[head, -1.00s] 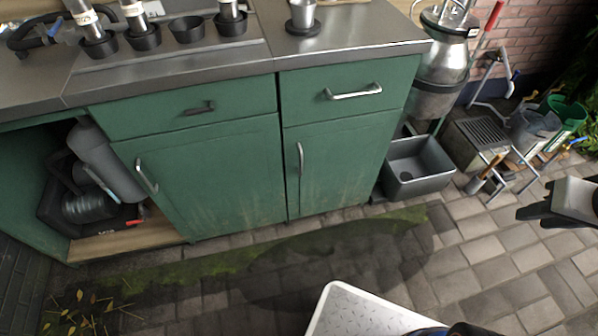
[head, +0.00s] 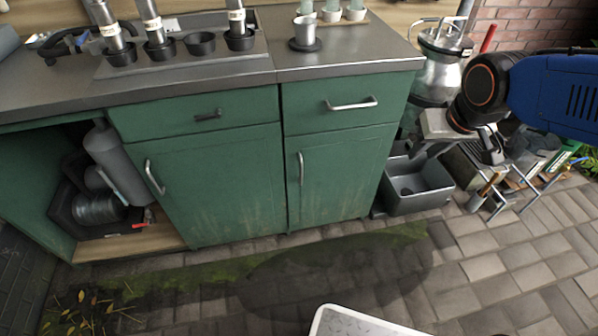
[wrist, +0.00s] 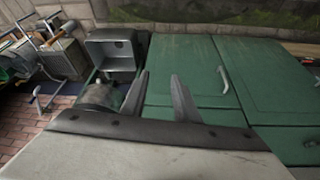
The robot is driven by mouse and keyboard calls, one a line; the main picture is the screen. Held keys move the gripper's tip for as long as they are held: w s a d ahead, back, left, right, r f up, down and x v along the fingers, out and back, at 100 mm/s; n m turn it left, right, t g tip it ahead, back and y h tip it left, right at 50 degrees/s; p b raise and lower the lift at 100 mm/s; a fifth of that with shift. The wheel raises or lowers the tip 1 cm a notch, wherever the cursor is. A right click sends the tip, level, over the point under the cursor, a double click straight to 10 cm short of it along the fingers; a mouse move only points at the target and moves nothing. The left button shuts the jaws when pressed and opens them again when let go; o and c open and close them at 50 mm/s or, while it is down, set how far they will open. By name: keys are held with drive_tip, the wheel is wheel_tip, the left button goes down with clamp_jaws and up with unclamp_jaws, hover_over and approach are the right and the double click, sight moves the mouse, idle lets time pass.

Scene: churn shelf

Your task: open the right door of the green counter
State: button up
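The green counter has a right door (head: 345,172) under a drawer, and it is closed. Its upright silver handle (head: 301,168) is near the door's left edge. In the wrist view the scene is upside down, with the right door (wrist: 185,62) and its handle (wrist: 226,82) beyond my fingers. My gripper (wrist: 160,92) is open, its two dark fingers apart with nothing between them. In the head view my gripper (head: 452,156) is at the counter's right side, to the right of the handle and apart from it.
The left door (head: 215,185) is closed. A grey tub (head: 420,190) stands on the paving right of the counter, beside a metal churn (head: 440,55). Cups stand on the countertop (head: 345,62). At the left, an open bay holds a grey cylinder (head: 118,165). Paving before the doors is clear.

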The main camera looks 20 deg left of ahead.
drive_tip(key=w+a+f+n, duration=0.2)
drive_tip(key=a+f, duration=0.1)
drive_tip(key=a, duration=0.8)
drive_tip(key=n+y, duration=0.1)
drive_tip(key=n, duration=0.1)
hover_over(301, 182)
drive_tip(key=shift+g, duration=0.4)
drive_tip(key=f, duration=2.1)
drive_tip(key=shift+w+a+f, duration=0.1)
drive_tip(key=shift+w+f, duration=0.05)
drive_tip(key=shift+w, duration=0.2)
clamp_jaws()
